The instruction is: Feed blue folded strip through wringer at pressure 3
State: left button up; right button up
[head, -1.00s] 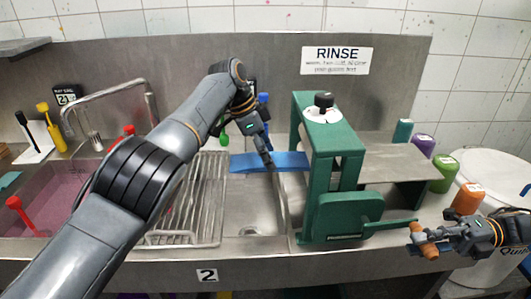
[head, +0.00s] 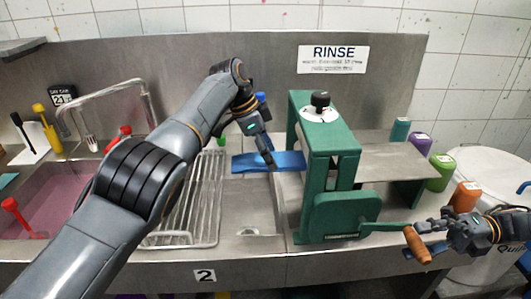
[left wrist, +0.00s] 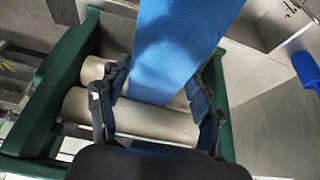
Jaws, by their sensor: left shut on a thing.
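The blue folded strip (head: 285,160) lies level at the left side of the green wringer (head: 345,216), its right end at the frame. My left gripper (head: 268,163) is shut on the strip. In the left wrist view, the strip (left wrist: 170,50) runs between the fingers to the pale rollers (left wrist: 150,117); whether its end is between them is hidden. The pressure dial (head: 319,114), white with a black knob, sits on top; its number is unreadable. My right gripper (head: 428,247) is at the orange crank handle (head: 417,245), fingers close around or beside it; its grip is unclear.
A wire rack (head: 200,215) and a pink-filled sink (head: 50,200) are on the left. A metal shelf (head: 395,165) extends right of the wringer. Green (head: 440,170) and orange (head: 465,197) containers stand near a white bucket (head: 490,165).

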aim_at(253, 160)
pick_arm(q)
jog(key=shift+s+d, duration=0.15)
jog(key=shift+d, duration=0.15)
pick_arm(e)
jog(key=shift+s, duration=0.15)
pick_arm(q)
jog(key=shift+a, duration=0.15)
pick_arm(e)
jog(key=s, duration=0.6)
jog(key=shift+s, duration=0.4)
pick_arm(q)
jog(key=shift+f, duration=0.1)
pick_arm(e)
jog(key=shift+f, duration=0.2)
pick_arm(q)
jog(key=shift+a+b, duration=0.25)
jog(key=shift+b, duration=0.5)
jog(key=shift+a+b, duration=1)
jog(key=shift+b, duration=0.85)
jog(key=shift+a+b, duration=1.25)
jog(key=shift+a, duration=0.1)
pick_arm(e)
notch_tip(253, 160, down, 8)
jog(key=shift+r, duration=0.25)
jog(key=shift+s, duration=0.15)
